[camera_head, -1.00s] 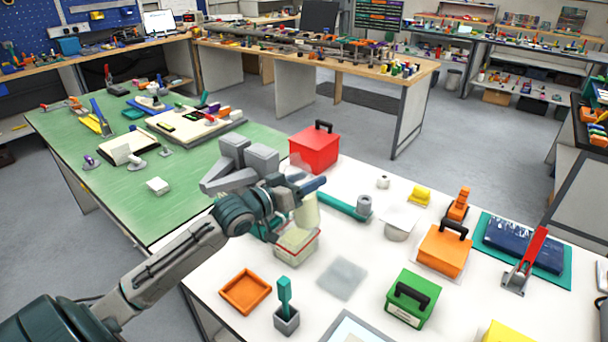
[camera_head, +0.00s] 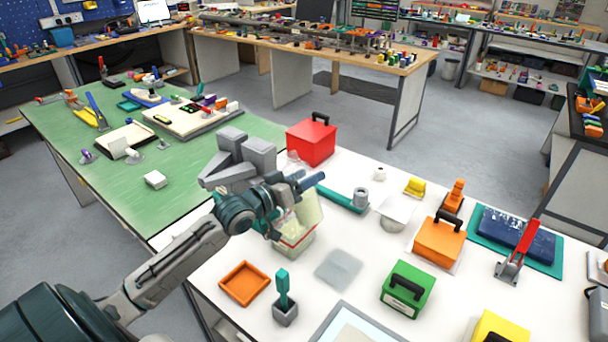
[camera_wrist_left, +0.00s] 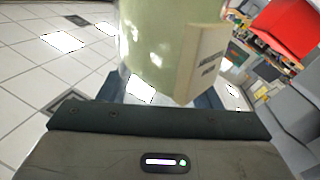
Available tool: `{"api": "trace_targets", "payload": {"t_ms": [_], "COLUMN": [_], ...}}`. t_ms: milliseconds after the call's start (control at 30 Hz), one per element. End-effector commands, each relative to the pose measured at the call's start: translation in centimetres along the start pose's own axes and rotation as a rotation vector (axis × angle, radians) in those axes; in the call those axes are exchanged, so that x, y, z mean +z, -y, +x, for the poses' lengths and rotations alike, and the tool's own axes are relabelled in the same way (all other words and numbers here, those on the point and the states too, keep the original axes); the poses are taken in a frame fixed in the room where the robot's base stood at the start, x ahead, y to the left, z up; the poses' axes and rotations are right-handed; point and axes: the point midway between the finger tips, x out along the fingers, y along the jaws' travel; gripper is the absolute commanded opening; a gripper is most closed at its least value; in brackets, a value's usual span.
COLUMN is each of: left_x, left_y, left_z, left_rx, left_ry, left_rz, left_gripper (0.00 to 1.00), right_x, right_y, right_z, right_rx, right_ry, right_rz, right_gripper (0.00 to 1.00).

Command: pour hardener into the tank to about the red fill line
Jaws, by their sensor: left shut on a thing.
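My left gripper (camera_head: 297,204) is shut on a translucent bottle of pale yellow-green hardener (camera_head: 309,208) and holds it tilted over the tank. The bottle fills the top of the left wrist view (camera_wrist_left: 168,45), with a printed pale label facing that camera. The tank (camera_head: 297,240) is a small clear box on the white table, with a red line near its upper part and pale content below. The gripper and bottle partly hide the tank's top, so the pouring stream and exact level cannot be made out. My right gripper is not in view.
An orange tray (camera_head: 244,283) and a grey holder with a teal tool (camera_head: 284,302) stand in front of the tank. A red toolbox (camera_head: 311,143) stands behind it. Green (camera_head: 408,289) and orange (camera_head: 440,242) boxes are to the right. A translucent mat (camera_head: 338,269) lies between.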

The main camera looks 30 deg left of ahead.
Motion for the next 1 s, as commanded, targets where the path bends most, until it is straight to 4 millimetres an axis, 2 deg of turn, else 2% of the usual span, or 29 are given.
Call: {"api": "trace_targets", "payload": {"t_ms": [400, 1000], "left_x": [1.6, 2.1], "left_y": [-0.3, -0.3], "left_z": [0.0, 0.0], "left_rx": [0.001, 0.001], "left_ry": [-0.001, -0.001], "left_rz": [-0.151, -0.178], "left_gripper": [0.28, 0.28], "right_x": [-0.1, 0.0], "right_y": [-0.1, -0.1], "right_z": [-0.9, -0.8], "right_rx": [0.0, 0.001], "right_ry": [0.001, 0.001], "right_rz": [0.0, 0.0], "right_gripper": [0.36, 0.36]}}
